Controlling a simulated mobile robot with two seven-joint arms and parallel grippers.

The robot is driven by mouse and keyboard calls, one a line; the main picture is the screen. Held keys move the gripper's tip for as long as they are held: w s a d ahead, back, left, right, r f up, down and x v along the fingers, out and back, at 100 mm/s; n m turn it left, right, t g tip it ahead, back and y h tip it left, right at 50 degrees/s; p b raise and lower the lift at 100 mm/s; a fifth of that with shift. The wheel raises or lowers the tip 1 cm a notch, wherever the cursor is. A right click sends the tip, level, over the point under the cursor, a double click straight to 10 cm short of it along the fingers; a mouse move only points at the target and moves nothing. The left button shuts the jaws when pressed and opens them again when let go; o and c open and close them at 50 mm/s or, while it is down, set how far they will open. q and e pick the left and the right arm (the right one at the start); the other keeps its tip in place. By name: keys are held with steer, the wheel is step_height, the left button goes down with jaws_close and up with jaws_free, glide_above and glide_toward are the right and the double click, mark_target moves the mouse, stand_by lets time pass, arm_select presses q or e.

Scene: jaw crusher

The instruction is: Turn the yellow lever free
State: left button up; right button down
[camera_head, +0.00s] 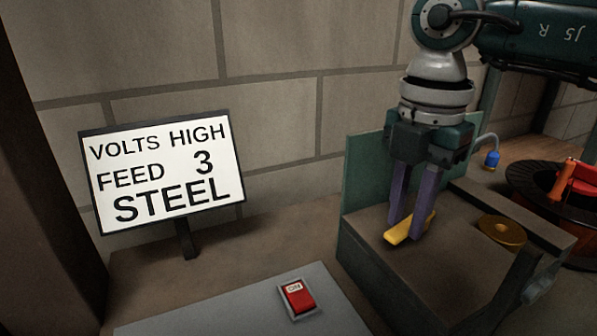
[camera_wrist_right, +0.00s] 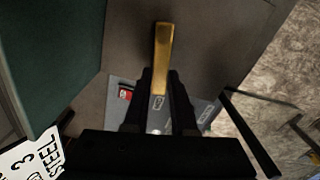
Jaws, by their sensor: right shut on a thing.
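The yellow lever (camera_head: 398,236) lies low over the top of a grey-green machine box (camera_head: 368,254). My right gripper (camera_head: 408,232) reaches down from above, with its two purple fingers on either side of the lever. It is shut on the lever. In the right wrist view the lever (camera_wrist_right: 163,50) stands out from between the dark fingers (camera_wrist_right: 163,88). The lever's pivot is hidden behind the fingers in the head view. My left gripper is not in view.
A sign (camera_head: 165,172) reading VOLTS HIGH, FEED 3, STEEL stands at left. A red ON switch (camera_head: 298,296) sits on a grey panel in front. A round brass piece (camera_head: 502,232) is right of the lever. A green plate (camera_head: 368,178) rises behind the box.

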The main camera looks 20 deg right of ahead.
steer(key=shift+s+d+r+n, duration=0.15)
steer(key=shift+s+n, duration=0.1)
steer(key=shift+n, duration=0.25)
steer(key=shift+s+n+p, duration=0.3)
steer(key=shift+s+n, duration=0.05)
steer(key=shift+n, duration=0.55)
steer(key=n, duration=0.2)
steer(key=s+d+n, duration=0.1)
steer(key=n, duration=0.1)
steer(key=shift+s+d+n, duration=0.15)
steer(key=shift+s+n, duration=0.05)
steer(key=shift+n, duration=0.1)
steer(key=d+n, duration=0.1)
steer(key=n, duration=0.1)
steer(key=s+n, duration=0.1)
steer(key=n, duration=0.1)
steer(key=shift+d+b, duration=0.4)
steer(key=shift+d+n+b, duration=0.2)
steer(key=shift+d+n, duration=0.2)
steer(key=shift+n, duration=0.6)
steer(key=shift+d+n+b, duration=0.2)
steer(key=shift+d+n, duration=0.15)
steer(key=shift+n, duration=0.65)
steer(key=c, duration=0.7)
jaws_free()
